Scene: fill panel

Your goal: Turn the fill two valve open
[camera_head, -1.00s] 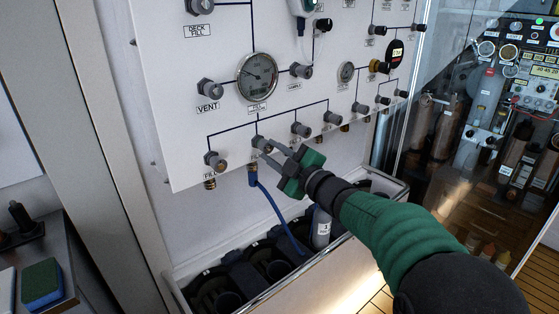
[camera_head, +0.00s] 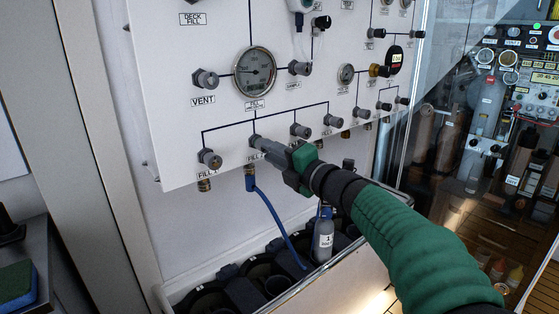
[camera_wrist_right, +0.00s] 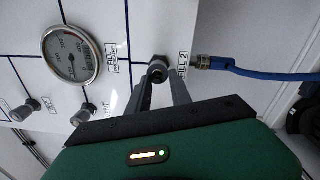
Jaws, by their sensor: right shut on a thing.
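The fill two valve is a dark grey knob (camera_wrist_right: 158,68) on the white panel (camera_head: 180,110), beside its FILL 2 label in the right wrist view. In the head view the knob (camera_head: 255,142) sits second from left in the bottom row, above a blue hose (camera_head: 268,210). My right gripper (camera_head: 268,148) reaches it from the right. Its two fingers (camera_wrist_right: 160,82) are closed in on the knob's sides, and they partly hide the knob and label in the head view. My left gripper is in neither view.
The FILL 1 knob (camera_head: 210,159) is just left, with two more fill knobs (camera_head: 299,131) to the right. A pressure gauge (camera_head: 255,71) is above. A trough (camera_head: 275,288) with dark cylinders lies below the panel. A glass wall stands at right.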

